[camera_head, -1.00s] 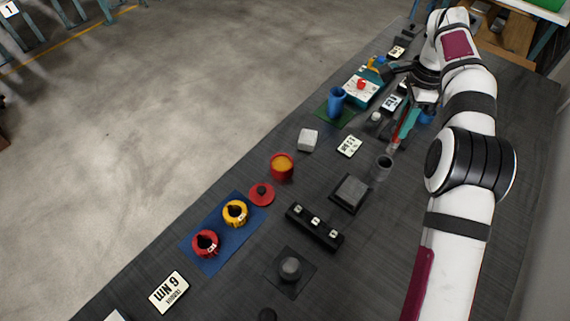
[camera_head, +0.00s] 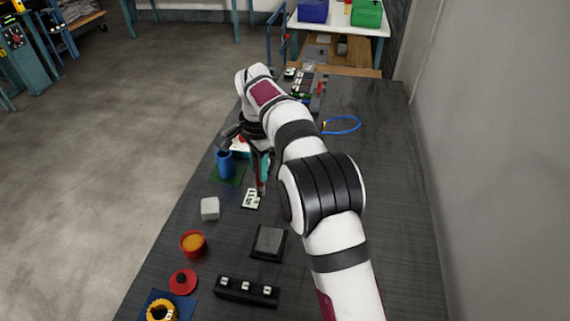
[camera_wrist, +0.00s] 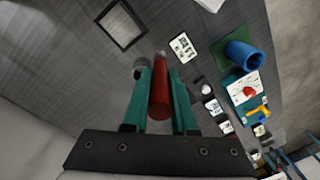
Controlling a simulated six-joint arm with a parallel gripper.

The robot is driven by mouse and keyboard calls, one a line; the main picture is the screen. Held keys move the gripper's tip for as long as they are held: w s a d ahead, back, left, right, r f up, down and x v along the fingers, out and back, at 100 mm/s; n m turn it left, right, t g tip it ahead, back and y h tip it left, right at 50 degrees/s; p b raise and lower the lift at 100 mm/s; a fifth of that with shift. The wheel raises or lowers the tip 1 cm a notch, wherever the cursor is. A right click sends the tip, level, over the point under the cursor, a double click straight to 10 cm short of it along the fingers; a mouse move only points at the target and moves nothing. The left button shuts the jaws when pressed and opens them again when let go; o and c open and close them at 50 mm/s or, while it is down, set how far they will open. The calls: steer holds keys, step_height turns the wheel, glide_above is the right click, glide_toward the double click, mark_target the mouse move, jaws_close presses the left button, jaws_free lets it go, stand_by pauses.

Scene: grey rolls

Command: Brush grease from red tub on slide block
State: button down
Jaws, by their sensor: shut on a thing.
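My gripper (camera_wrist: 160,88), with teal fingers, is shut on the red handle of a brush (camera_wrist: 160,100). The brush also shows in the head view (camera_head: 261,180), pointing down near a white card; its tip is small and unclear. The open red tub (camera_head: 193,244) with orange grease stands upright at the table's left side, nearer the camera than my gripper (camera_head: 262,160). A grey block on a square black base (camera_head: 268,241), apparently the slide block, lies to the tub's right. It also shows in the wrist view (camera_wrist: 122,26). Brush and block are apart.
A red lid (camera_head: 183,281) lies by the tub. A white cube (camera_head: 210,208), a blue cup (camera_head: 225,165) on a green mat and a black rack (camera_head: 246,290) stand nearby. A grey cup (camera_wrist: 139,68) is beside the brush in the wrist view.

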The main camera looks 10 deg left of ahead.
steer(key=s+a+n+t+y, duration=0.1)
steer(key=s+a+n+y, duration=0.35)
steer(key=s+a, duration=0.9)
step_height(320, 180, down, 6)
steer(key=n+h, duration=0.1)
steer(key=shift+s+d+f+n+h, duration=0.2)
steer(key=shift+s+d+n+h, duration=0.1)
steer(key=shift+s+n+h, duration=0.1)
steer(key=shift+f, duration=0.7)
stand_by(0.7)
step_height(320, 180, up, 7)
stand_by(0.5)
steer(key=shift+d+r, duration=0.1)
